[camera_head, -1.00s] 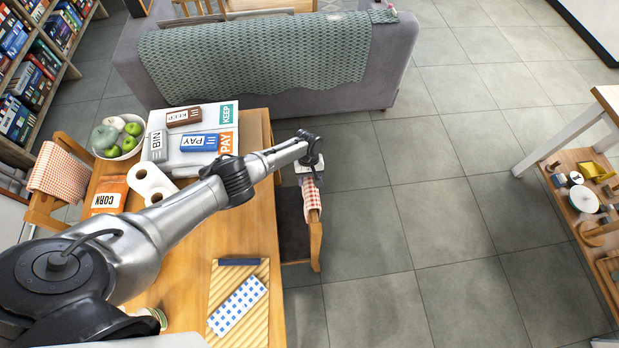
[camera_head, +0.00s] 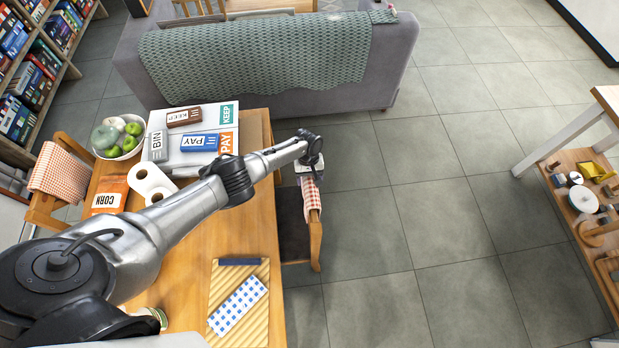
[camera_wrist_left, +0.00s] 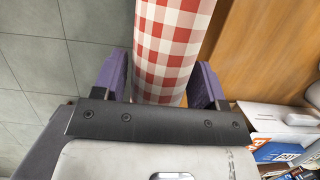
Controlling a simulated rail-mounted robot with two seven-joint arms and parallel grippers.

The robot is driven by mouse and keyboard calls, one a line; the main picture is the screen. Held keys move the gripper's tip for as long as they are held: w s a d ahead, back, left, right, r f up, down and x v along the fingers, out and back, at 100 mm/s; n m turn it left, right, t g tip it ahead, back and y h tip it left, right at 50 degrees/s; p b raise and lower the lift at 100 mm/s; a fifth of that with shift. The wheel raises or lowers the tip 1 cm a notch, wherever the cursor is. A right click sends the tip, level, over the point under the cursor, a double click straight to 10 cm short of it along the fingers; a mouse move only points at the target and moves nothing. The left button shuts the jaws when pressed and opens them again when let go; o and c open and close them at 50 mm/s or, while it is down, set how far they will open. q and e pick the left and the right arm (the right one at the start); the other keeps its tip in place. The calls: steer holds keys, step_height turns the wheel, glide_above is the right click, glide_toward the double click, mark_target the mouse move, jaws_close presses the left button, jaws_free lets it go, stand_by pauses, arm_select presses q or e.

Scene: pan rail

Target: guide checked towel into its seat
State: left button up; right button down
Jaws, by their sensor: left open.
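A red-and-white checked towel (camera_head: 312,198) hangs over the top rail of the wooden chair (camera_head: 315,245) at the right side of the table. In the left wrist view the towel (camera_wrist_left: 168,50) runs lengthwise between my left gripper's two dark purple fingers. My left gripper (camera_head: 309,178) is open, at the far end of the towel, with a finger on each side of it. I cannot tell whether either finger touches it. Its fingertips (camera_wrist_left: 160,78) flank the cloth in the wrist view. My right gripper is not in view.
The wooden table (camera_head: 255,225) carries signs, boxes, paper rolls (camera_head: 150,180), a fruit bowl (camera_head: 118,140) and a blue-checked cloth (camera_head: 238,305). Another checked cloth (camera_head: 58,172) hangs on the left chair. A grey sofa (camera_head: 290,90) stands behind.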

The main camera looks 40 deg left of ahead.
arm_select(q)
steer(key=shift+r, duration=0.3)
steer(key=shift+w+a+r+p, duration=0.15)
steer(key=shift+r+p, duration=0.35)
steer(key=shift+w+a+r+p, duration=0.1)
steer(key=shift+r+p, duration=0.3)
steer(key=shift+r, duration=0.15)
steer(key=shift+r, duration=0.15)
steer(key=shift+o, duration=0.3)
steer(key=o, duration=0.5)
steer(key=c, duration=0.6)
steer(key=shift+o, duration=0.2)
steer(key=shift+w+a+r, duration=0.1)
